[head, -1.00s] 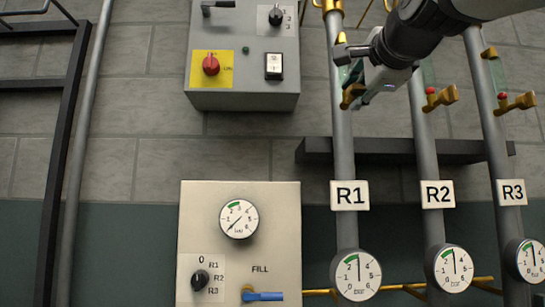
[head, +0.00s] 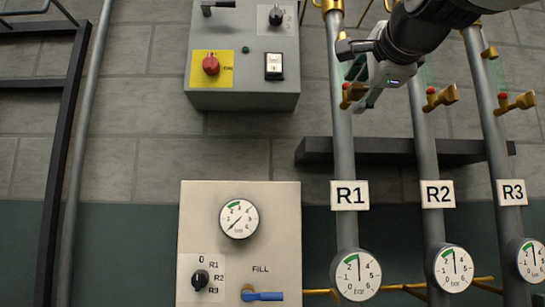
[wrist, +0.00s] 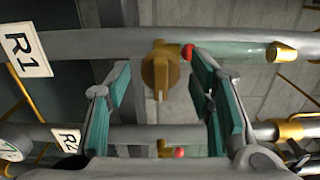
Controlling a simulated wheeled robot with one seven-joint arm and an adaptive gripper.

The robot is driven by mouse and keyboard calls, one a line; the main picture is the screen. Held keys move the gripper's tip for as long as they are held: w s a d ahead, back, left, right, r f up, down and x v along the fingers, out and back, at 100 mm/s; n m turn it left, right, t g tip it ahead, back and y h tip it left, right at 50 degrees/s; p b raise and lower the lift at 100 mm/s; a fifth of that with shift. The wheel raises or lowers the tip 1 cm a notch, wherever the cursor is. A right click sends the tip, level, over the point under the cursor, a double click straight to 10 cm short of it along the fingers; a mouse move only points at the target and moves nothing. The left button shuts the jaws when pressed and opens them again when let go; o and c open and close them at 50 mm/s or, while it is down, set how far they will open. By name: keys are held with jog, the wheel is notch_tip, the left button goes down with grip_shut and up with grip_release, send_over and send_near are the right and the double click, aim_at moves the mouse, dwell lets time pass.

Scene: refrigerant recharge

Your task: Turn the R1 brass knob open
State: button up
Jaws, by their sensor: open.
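The R1 brass knob (wrist: 158,72) sits on the grey R1 pipe. In the wrist view it lies between the two teal-padded fingers of my gripper (wrist: 160,78), with clear gaps on both sides. Its narrow handle points toward the bottom of that view, across the pipe. In the head view the R1 knob (head: 352,92) is partly hidden by my gripper (head: 362,88), which is close in front of it. My gripper is open and holds nothing. The R1 sign (wrist: 25,55) is at the left of the wrist view.
The R2 knob (head: 440,97) and R3 knob (head: 516,102) stand on the pipes to the right. A red ball (wrist: 187,52) shows beside the R1 knob, close to one fingertip. A dark horizontal beam (head: 318,151) and the R1 gauge (head: 355,275) are below.

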jog(key=s, duration=1)
jog(key=shift+s, duration=0.4)
